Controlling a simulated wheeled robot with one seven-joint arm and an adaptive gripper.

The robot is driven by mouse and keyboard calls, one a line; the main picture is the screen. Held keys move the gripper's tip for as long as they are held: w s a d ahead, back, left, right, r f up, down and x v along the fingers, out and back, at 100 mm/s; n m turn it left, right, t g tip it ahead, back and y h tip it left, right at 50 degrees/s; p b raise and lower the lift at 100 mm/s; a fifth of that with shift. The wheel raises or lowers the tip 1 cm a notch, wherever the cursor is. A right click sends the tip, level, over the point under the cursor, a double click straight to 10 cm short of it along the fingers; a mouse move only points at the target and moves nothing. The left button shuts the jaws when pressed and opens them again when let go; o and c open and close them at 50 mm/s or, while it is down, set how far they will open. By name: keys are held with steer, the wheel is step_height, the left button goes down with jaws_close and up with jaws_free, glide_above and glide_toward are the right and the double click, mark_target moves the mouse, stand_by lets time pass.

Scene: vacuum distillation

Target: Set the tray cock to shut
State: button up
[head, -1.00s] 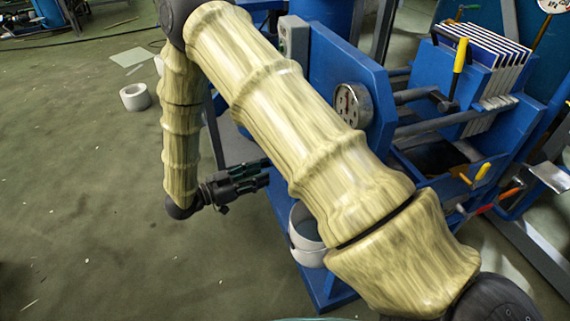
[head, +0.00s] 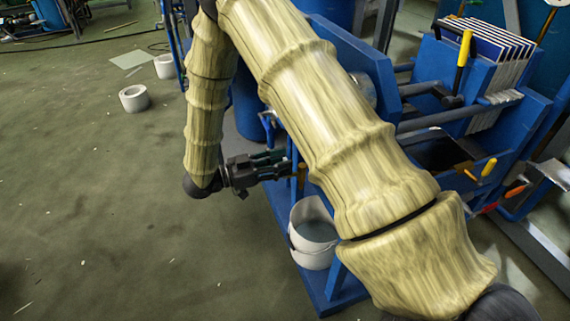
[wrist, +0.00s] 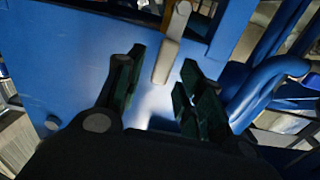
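A short lever handle (wrist: 166,62), pale with a tan upper part, lies against a blue panel (wrist: 75,50) in the wrist view; it looks like the tray cock, but no label confirms this. My gripper (wrist: 161,72) is open, with one finger on each side of the handle's lower end and gaps on both sides. I cannot tell whether the fingers touch the handle.
A white bucket (head: 313,238) stands below and right of my gripper. Blue pipes (wrist: 265,85) run close to the right finger in the wrist view. Other yellow levers (head: 463,48) (head: 489,167) and an orange one (head: 516,192) are on the machine. The floor at left is mostly clear.

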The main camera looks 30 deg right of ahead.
steer(key=shift+x, duration=0.85)
jaws_close()
